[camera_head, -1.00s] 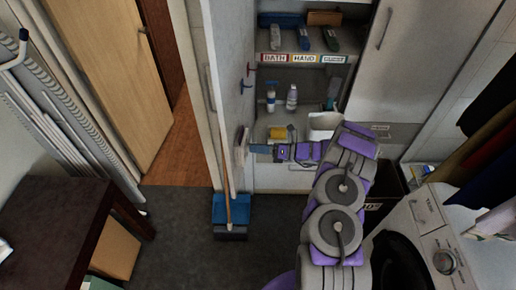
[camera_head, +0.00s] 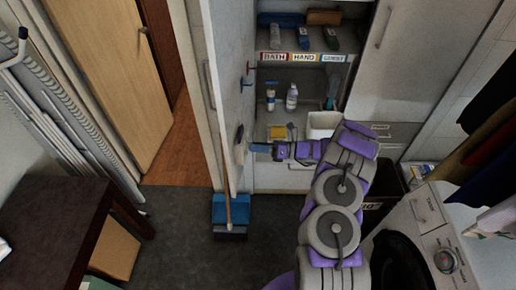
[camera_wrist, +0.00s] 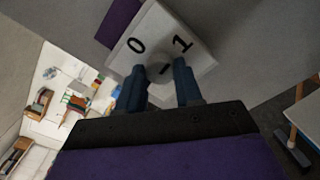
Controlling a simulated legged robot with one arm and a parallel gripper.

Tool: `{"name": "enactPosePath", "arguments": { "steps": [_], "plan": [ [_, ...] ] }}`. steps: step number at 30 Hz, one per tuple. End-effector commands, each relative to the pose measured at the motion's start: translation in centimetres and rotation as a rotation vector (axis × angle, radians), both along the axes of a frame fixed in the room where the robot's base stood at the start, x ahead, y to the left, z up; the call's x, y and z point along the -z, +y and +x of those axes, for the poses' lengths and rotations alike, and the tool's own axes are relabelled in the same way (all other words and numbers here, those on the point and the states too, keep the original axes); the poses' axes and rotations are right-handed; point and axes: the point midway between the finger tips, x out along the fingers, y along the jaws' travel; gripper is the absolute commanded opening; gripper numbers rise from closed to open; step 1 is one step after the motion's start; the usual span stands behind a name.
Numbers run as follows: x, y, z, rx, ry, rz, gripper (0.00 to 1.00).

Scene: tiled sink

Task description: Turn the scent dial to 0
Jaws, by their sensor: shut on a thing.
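The scent dial (camera_wrist: 159,71) is a small round grey knob on a white box (camera_wrist: 193,59) in the wrist view. The box bears a black "0" on the left and a black "1" on the right. A short dark mark shows by the knob, but I cannot tell which number it points to. My gripper (camera_wrist: 158,84) has its two blue fingers on either side of the knob, shut on it. In the head view my gripper (camera_head: 251,148) reaches left to the pale box (camera_head: 239,143) on the white panel. The numbers are not readable there.
A broom (camera_head: 229,205) with a blue dustpan (camera_head: 237,209) stands below the box. Shelves with bottles (camera_head: 292,97) and a white bin (camera_head: 322,125) lie behind my arm. A washing machine (camera_head: 430,240) is at the right. Dark floor at the left centre is free.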

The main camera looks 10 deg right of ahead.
Motion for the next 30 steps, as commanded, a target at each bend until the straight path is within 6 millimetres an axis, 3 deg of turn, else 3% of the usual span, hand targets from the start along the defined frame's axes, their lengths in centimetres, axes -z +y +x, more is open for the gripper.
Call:
{"name": "enactPosePath", "arguments": {
  "steps": [30],
  "plan": [
    [0.51, 0.09, -0.1, 0.002, -0.857, -0.367, 0.05]
  ]
}}
